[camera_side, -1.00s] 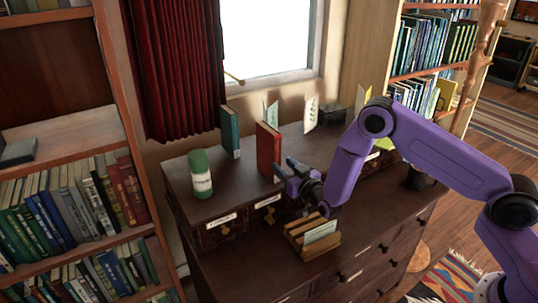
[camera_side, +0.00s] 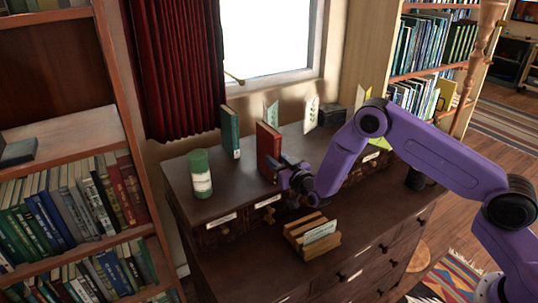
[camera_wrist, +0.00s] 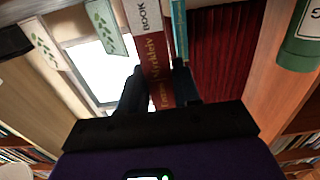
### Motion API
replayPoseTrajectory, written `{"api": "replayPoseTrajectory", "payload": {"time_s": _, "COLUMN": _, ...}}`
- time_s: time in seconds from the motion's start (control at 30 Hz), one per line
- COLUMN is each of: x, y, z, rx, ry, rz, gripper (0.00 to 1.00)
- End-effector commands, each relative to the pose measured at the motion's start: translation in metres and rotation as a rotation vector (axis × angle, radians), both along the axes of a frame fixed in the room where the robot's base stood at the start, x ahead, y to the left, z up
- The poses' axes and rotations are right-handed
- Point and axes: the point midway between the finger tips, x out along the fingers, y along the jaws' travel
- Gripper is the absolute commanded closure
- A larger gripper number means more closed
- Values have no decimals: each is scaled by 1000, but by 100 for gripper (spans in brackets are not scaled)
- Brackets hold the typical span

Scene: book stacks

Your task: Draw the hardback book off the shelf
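The red hardback book (camera_side: 268,152) stands upright on the raised dark wooden shelf (camera_side: 238,187) on top of the dresser. My gripper (camera_side: 280,172) is at its front, low down near the shelf edge. In the wrist view, my gripper's two dark fingers (camera_wrist: 160,88) lie one on each side of the book's red spine (camera_wrist: 148,45), which has gold lettering and a pale label marked BOOK. The fingers look spread around the spine; I cannot tell whether they touch it. The book's lower spine is partly hidden by the gripper.
Pale cards (camera_side: 311,113) and a dark box (camera_side: 332,115) stand behind right. A wooden rack (camera_side: 312,238) with a card sits below, in front.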

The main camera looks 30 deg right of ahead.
Motion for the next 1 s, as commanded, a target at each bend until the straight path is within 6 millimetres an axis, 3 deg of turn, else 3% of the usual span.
{"api": "replayPoseTrajectory", "payload": {"time_s": 0.57, "x": -1, "y": 0, "z": 12, "rx": 1, "ry": -4, "rz": 0, "gripper": 100}}
{"api": "replayPoseTrajectory", "payload": {"time_s": 1.0, "x": -42, "y": 1, "z": 11, "rx": 1, "ry": -2, "rz": 1, "gripper": 100}}
